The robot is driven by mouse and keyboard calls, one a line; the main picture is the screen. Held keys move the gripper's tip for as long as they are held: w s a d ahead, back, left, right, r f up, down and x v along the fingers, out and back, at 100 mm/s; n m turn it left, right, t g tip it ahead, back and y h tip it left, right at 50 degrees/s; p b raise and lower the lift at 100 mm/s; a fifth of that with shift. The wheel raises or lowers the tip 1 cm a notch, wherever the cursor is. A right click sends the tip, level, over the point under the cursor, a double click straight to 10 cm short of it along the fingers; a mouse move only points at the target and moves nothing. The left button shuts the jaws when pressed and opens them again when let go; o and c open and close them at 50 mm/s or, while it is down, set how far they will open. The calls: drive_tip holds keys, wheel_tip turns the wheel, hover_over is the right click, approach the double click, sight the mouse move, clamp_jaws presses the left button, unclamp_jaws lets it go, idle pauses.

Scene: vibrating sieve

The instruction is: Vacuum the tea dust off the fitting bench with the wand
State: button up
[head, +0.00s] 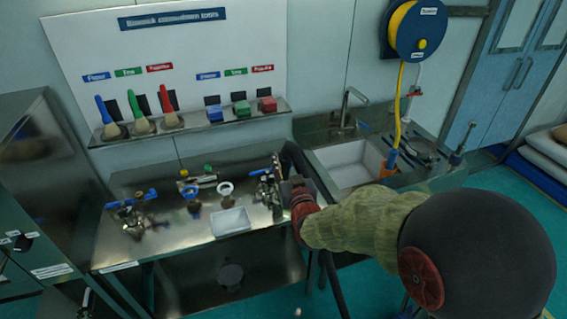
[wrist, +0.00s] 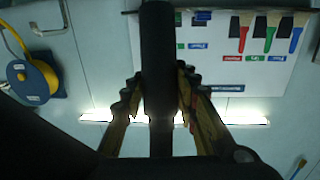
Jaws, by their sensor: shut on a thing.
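The steel fitting bench (head: 180,240) stands at the centre left in the head view. My gripper (head: 294,190) is at the bench's right end, by the sink. It is shut on a black tube, the wand (head: 299,162); a dark hose or tube hangs below it. In the wrist view my gripper (wrist: 157,90) has its fingers on both sides of the dark wand (wrist: 157,45). The wand's nozzle end cannot be made out. I cannot make out tea dust on the bench top.
Valve fittings (head: 133,215), funnel-like parts (head: 225,190) and a white tray (head: 232,221) stand on the bench. A shelf (head: 190,122) behind holds brushes and coloured blocks. A sink (head: 350,165) and hose reel (head: 417,30) are at the right. The bench's front left is bare.

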drive_tip(key=d+b, duration=0.1)
drive_tip(key=d, duration=0.1)
drive_tip(key=w+d, duration=0.1)
drive_tip(key=d, duration=0.1)
drive_tip(key=shift+w+d+r+b, duration=0.1)
drive_tip(key=shift+w+d+b, duration=0.1)
drive_tip(key=shift+d+b, duration=0.2)
idle(0.7)
